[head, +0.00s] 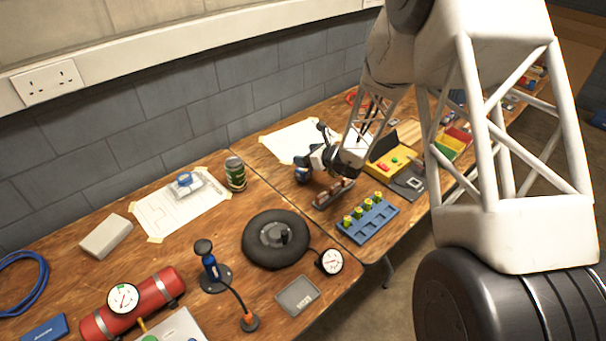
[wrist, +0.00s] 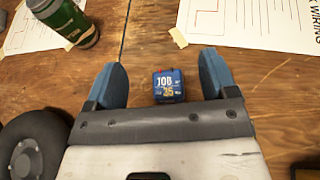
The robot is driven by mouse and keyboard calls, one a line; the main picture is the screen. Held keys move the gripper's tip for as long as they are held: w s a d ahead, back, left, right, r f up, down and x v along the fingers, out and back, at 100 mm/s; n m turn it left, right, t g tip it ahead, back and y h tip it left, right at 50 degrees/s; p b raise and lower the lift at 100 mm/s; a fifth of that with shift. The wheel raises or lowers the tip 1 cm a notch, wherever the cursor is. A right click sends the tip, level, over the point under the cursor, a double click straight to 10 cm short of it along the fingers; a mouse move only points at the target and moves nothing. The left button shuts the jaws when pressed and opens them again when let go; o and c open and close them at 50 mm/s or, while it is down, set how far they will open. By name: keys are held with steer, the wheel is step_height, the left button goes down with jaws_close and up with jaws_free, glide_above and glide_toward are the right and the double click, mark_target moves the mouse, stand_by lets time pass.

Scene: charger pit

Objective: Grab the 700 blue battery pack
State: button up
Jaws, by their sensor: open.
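A small dark blue battery pack (wrist: 168,86) with printed lettering and a red mark at its top stands on the wooden table in the wrist view. The lettering is too small to read surely. My gripper (wrist: 163,72) is open, its two blue fingers apart on either side of the pack. The pack is nearer the right finger, and neither finger visibly touches it. In the head view my gripper (head: 303,168) is low over the back of the table. I cannot make out the pack apart from the fingers there.
A green can (head: 235,174) stands to the left, with a black round disc (head: 276,239) in front. A small rack (head: 333,194) and a blue tray (head: 367,220) with yellow-green pieces are near my gripper. A taped paper sheet (head: 290,139) lies behind.

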mark_target(306, 170)
steer(key=shift+f, duration=0.1)
steer(key=shift+f, duration=1.65)
steer(key=shift+f, duration=0.1)
steer(key=shift+f, duration=0.45)
steer(key=shift+w+a+f, duration=0.2)
steer(key=shift+a+f, duration=0.05)
steer(key=shift+f, duration=0.5)
steer(key=shift+w+a+f, duration=0.15)
steer(key=shift+a+f, duration=0.05)
steer(key=shift+f, duration=0.5)
steer(key=shift+x, duration=0.85)
steer(key=c, duration=1.1)
